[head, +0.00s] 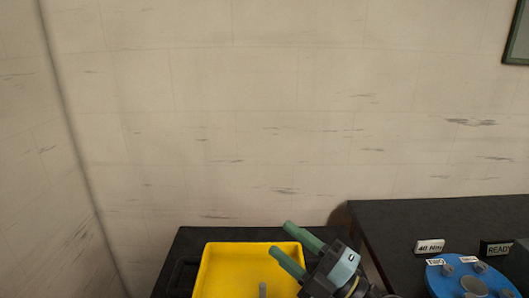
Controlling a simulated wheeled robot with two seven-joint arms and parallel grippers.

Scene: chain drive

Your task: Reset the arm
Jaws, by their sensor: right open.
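My right gripper (281,243) shows at the bottom middle of the head view, with two green fingers spread apart and nothing between them. It is open and points up and to the left, over the right part of a yellow tray (225,255). Its dark body with a light panel covers the tray's right edge. The rest of my right arm is mostly cut off by the bottom edge. My left gripper is not in view.
The tray rests on a black table (200,236), with a small grey part (263,289) in it. On a second dark table (430,215) at right are a blue plate (447,285) with grey round parts, a "40 Nm" sign (429,246) and a "READY" sign (497,248).

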